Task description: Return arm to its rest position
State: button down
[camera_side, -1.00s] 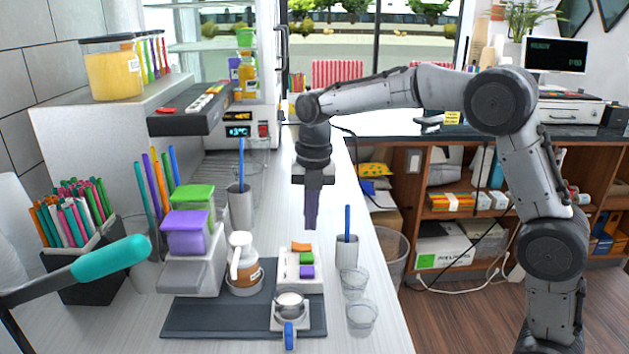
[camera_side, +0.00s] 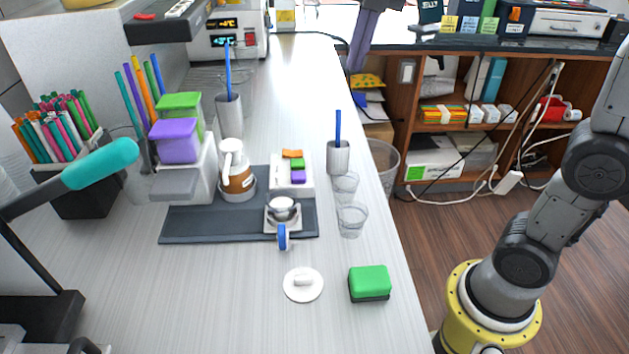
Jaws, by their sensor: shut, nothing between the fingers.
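My gripper (camera_side: 360,58) shows only in part at the top of the side view, its dark purple-grey fingers pointing down. The fingers are together, with nothing visible between them. They hang in the air, apart from everything on the counter, and appear beside the counter's right edge. My wrist and forearm are cut off by the top of the picture. My base (camera_side: 490,305) and lower arm links show at the right.
Wooden shelves (camera_side: 480,130) stand at the right.

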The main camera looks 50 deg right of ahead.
jog(key=s+f+m+t, duration=0.1)
jog(key=s+f+m, duration=0.6)
jog(key=m, duration=0.5)
jog(key=s+d+f+m+t, duration=0.1)
jog(key=s+f+m+t, duration=0.1)
jog(key=s+f+m, duration=0.5)
jog(key=s+m, duration=0.3)
jog(key=m, duration=0.3)
jog(key=shift+s+f, duration=0.15)
jog(key=shift+f, duration=0.05)
